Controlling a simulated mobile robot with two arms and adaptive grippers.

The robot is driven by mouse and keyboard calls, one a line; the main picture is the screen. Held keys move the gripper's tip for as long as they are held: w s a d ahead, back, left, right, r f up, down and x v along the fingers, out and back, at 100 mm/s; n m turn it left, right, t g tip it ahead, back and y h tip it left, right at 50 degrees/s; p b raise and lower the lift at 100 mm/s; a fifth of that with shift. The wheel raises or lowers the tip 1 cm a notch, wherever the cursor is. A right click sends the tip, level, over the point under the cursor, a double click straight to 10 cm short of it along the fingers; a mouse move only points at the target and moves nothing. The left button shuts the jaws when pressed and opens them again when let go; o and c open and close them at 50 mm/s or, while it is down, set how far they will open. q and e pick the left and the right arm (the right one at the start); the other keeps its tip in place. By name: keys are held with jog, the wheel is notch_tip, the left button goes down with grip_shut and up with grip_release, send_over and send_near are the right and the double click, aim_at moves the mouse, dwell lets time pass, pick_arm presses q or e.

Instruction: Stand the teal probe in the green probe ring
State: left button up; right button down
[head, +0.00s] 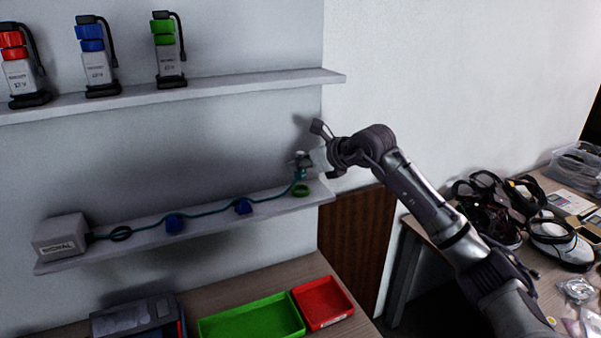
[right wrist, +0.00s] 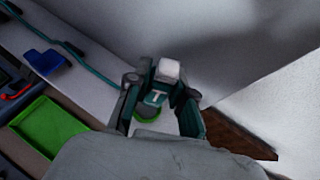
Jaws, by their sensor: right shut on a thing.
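The teal probe (head: 300,174) is above the right end of the lower shelf, with a teal cable running left to a grey box marked SIGNAL (head: 60,236). My right gripper (head: 304,164) is shut on the probe. In the right wrist view, the probe's top with a white cap and a letter T (right wrist: 158,97) shows between the fingers (right wrist: 160,100). The green probe ring (head: 301,190) sits on the shelf just below the probe; part of it shows in the right wrist view (right wrist: 147,113). I cannot tell whether the probe's lower end is inside the ring. My left gripper is out of view.
The upper shelf (head: 215,92) holds several banded devices. Green (head: 252,321) and red (head: 323,303) trays lie on the table below.

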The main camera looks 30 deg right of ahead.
aim_at(304, 178)
notch_tip(304, 178, down, 4)
jog(key=shift+r+p, duration=0.25)
jog(key=shift+p, duration=0.35)
jog(key=shift+f, duration=0.1)
jog(key=shift+f, duration=0.1)
jog(key=shift+f+b, duration=0.15)
jog(key=shift+b, duration=0.15)
jog(key=c, duration=1)
grip_release()
